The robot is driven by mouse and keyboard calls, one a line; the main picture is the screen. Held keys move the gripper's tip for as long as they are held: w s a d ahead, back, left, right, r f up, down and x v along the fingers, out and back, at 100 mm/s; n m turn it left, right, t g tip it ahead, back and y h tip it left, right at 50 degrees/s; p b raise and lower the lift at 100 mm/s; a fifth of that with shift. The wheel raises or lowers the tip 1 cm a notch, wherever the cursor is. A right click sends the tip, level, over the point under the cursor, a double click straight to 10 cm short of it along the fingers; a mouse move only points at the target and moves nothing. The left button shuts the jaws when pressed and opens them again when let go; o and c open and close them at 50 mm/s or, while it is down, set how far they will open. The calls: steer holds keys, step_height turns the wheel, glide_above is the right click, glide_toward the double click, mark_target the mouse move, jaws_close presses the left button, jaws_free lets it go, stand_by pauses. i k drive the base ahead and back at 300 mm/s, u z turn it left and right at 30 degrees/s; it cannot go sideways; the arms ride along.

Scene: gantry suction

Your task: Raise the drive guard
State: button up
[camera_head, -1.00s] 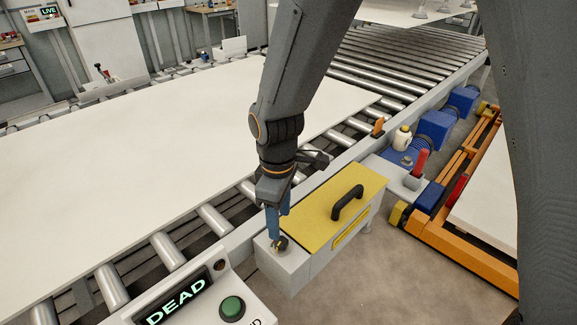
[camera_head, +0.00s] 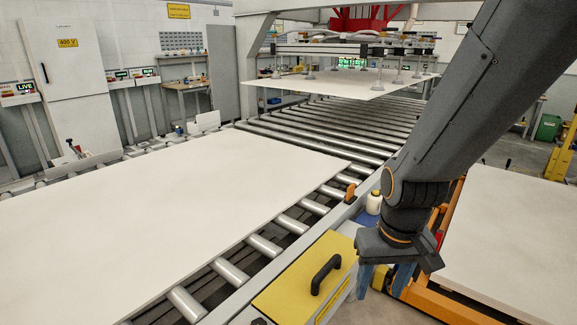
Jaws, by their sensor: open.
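The drive guard (camera_head: 288,282) is a yellow lid on a grey box beside the roller conveyor, at the lower middle. It lies flat and looks closed. A black arched handle (camera_head: 325,272) stands on its top. A dark round knob (camera_head: 258,321) shows at the bottom edge, on the near end of the box. My gripper (camera_head: 384,283) points down with its two blue fingers apart and nothing between them. It is to the right of the handle in the picture, clear of the lid. The lower part of the box is cut off by the frame.
A large white board (camera_head: 160,205) lies on the conveyor rollers (camera_head: 262,245). An orange lever (camera_head: 350,192) and a white bottle (camera_head: 374,202) stand beyond the lid. A suction gantry holds another board (camera_head: 340,84) at the back. More white board (camera_head: 500,235) lies on the right.

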mark_target(293, 298)
steer(key=z, duration=0.7)
steer(key=i, duration=0.35)
steer(key=u, duration=1.15)
